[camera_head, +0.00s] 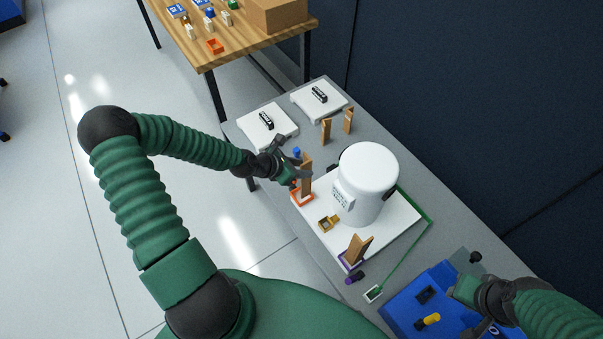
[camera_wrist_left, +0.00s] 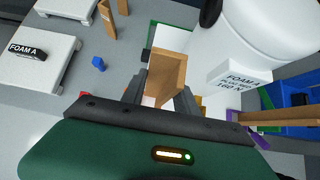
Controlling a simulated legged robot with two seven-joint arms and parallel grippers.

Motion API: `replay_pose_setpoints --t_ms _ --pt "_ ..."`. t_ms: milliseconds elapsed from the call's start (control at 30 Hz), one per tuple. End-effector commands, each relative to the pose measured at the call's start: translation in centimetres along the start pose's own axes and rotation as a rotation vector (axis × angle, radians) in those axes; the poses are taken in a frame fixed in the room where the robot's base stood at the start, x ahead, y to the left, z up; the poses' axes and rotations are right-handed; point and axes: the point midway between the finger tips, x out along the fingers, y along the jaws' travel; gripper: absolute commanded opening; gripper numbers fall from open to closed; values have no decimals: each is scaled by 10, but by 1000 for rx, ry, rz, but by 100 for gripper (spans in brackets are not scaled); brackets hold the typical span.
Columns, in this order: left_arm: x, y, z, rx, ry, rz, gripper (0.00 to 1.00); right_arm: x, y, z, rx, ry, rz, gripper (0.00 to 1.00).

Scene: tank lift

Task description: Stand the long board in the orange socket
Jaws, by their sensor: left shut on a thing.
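The long board (camera_head: 306,180) stands upright at the orange socket (camera_head: 303,201) on the left corner of the white base plate. Its lower end meets the socket in the picture; I cannot tell how deep it sits. My left gripper (camera_head: 294,174) is shut on the board from the left. In the left wrist view the board's end (camera_wrist_left: 166,76) shows between the two fingers, and the socket is mostly hidden. My right gripper (camera_head: 470,285) is over the blue case at lower right; its fingers are unclear.
A white tank (camera_head: 367,182) stands close right of the board. A yellow socket (camera_head: 328,223) and another board (camera_head: 357,248) in a purple socket (camera_head: 350,263) are nearer. The blue case (camera_head: 412,316) is front right.

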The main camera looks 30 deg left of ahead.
Motion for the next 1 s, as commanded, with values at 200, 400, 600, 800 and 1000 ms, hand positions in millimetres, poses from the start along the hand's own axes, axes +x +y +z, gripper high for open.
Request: replay_pose_setpoints --t_ms 200,400,600,800,1000 --pt "21 -1 -21 -2 2 -2 0 2 0 1 0 -1 0 32" --pt "21 0 -21 -2 3 -1 42 2 0 1 0 0 0 32" --pt "20 -1 -21 -1 2 0 58 2 0 1 0 0 0 32" --pt "20 -1 -21 -1 1 -1 58 2 0 1 0 0 0 32" --pt "-7 0 -20 -3 0 2 58 -1 0 0 0 0 0 32"
